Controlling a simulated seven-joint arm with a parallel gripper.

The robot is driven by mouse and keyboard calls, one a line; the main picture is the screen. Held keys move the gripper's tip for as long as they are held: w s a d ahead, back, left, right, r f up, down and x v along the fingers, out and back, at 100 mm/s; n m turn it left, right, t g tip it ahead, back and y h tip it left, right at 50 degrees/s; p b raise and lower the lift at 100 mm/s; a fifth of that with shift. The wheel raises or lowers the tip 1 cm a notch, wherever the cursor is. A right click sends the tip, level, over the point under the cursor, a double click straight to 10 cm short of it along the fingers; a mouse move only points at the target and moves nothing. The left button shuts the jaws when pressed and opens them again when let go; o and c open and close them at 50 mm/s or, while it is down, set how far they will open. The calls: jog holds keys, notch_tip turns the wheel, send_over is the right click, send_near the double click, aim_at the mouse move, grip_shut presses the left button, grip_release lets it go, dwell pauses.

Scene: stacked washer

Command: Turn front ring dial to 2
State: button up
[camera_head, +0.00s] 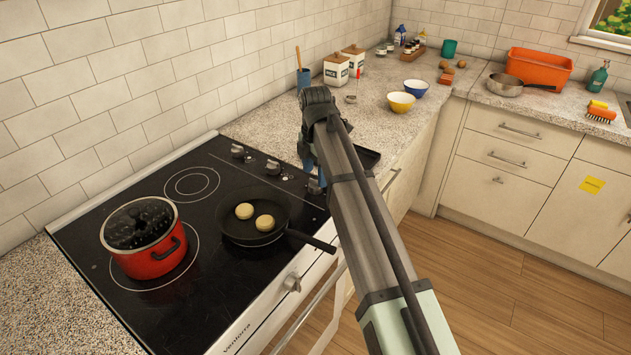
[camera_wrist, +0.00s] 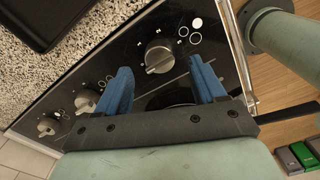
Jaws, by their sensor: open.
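The cooktop (camera_head: 165,225) is black glass with a row of round metal dials at its right side. In the wrist view, one silver dial (camera_wrist: 158,57) lies between the two blue fingers of my gripper (camera_wrist: 160,66). The fingers are spread, with gaps to the dial on both sides. White ring marks and a white dot are printed by this dial; its setting is too small to read. Two more dials, one nearer (camera_wrist: 85,103) and one farther left (camera_wrist: 47,126), show to the left.
A red pot (camera_head: 150,258) stands on the left front ring. A black pan (camera_head: 252,215) with two round pale pieces sits near the dials, its handle towards the front edge. A black tray (camera_head: 367,158) lies on the counter beyond the stove. Bowls and canisters stand farther back.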

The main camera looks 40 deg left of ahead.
aim_at(315, 181)
jog(key=shift+f, duration=1.9)
jog(key=shift+c, duration=0.5)
jog(key=c, duration=1)
jog(key=shift+o, duration=0.2)
